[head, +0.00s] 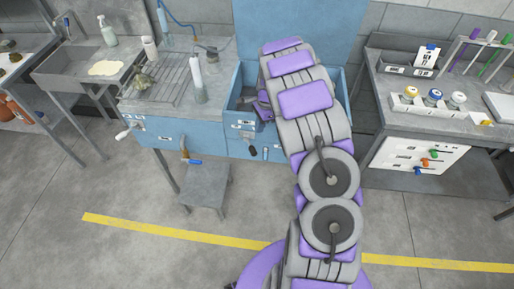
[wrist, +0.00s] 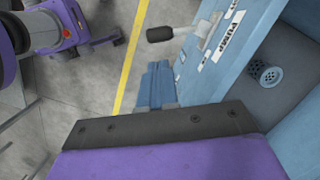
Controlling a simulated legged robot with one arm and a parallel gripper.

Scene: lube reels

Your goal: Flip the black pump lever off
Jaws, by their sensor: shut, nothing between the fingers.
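The black pump lever (wrist: 161,34) shows in the wrist view as a black grip on a metal shaft, sticking out from the blue front panel beside a label reading PUMP (wrist: 233,28). In the head view the black lever (head: 252,150) hangs at the front of the blue sink unit. In the head view my gripper (head: 264,105) is partly hidden by my arm, over the blue basin.
The blue basin's wall and drain (wrist: 268,75) lie at the right in the wrist view. A grey step (head: 207,188) stands on the floor at left. A bench with several capped bottles (head: 434,98) stands at right. The floor in front is open, crossed by a yellow line (head: 180,232).

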